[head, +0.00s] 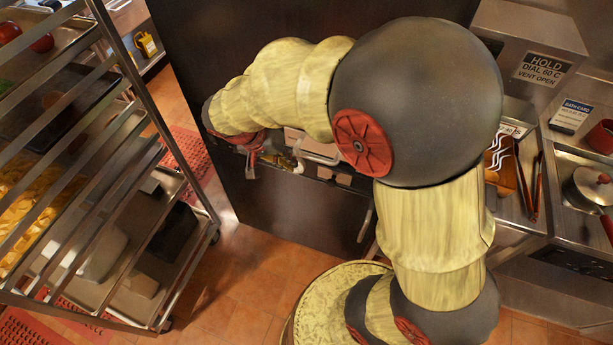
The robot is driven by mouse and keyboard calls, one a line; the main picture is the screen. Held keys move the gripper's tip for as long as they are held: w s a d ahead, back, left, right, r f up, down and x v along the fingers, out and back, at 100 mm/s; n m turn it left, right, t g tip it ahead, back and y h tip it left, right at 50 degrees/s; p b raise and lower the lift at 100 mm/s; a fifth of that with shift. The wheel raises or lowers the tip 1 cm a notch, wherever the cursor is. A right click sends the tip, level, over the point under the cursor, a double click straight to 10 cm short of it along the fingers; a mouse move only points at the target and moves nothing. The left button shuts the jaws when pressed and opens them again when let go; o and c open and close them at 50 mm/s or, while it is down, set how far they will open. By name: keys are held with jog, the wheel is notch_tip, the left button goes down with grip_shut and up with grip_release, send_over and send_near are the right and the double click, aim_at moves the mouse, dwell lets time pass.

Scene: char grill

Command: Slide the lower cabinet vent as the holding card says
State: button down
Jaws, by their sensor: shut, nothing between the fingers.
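The holding card (543,67) at the upper right reads "HOLD DIAL 60 C VENT OPEN". The dark cabinet (235,60) stands behind my arm. My gripper (251,164) is shut and empty, low in front of the cabinet, left of the pale metal fittings. Whether it touches anything there cannot be told. Those fittings (298,158) include a brass-coloured piece and light bars. A dark slot-like strip (325,174) shows below them and may be part of the vent. My arm hides much of this area, so the vent's slider and its position cannot be made out.
A wheeled metal rack (150,135) with trays of food stands close on the left. A steel counter (575,150) on the right holds a lidded pan (592,188), red-handled tools and a second card (571,115). Tiled floor (235,275) is open between rack and my base.

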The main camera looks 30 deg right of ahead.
jog(key=shift+d+r+m, duration=0.1)
jog(key=shift+d+m, duration=0.1)
jog(key=shift+m, duration=0.7)
jog(key=b, duration=0.3)
send_near(319, 177)
jog(key=s, duration=0.1)
jog(key=s+d+f, duration=0.2)
jog(key=shift+s+d+f, duration=0.15)
jog(key=shift+s+f, duration=0.05)
jog(key=shift+s, duration=0.15)
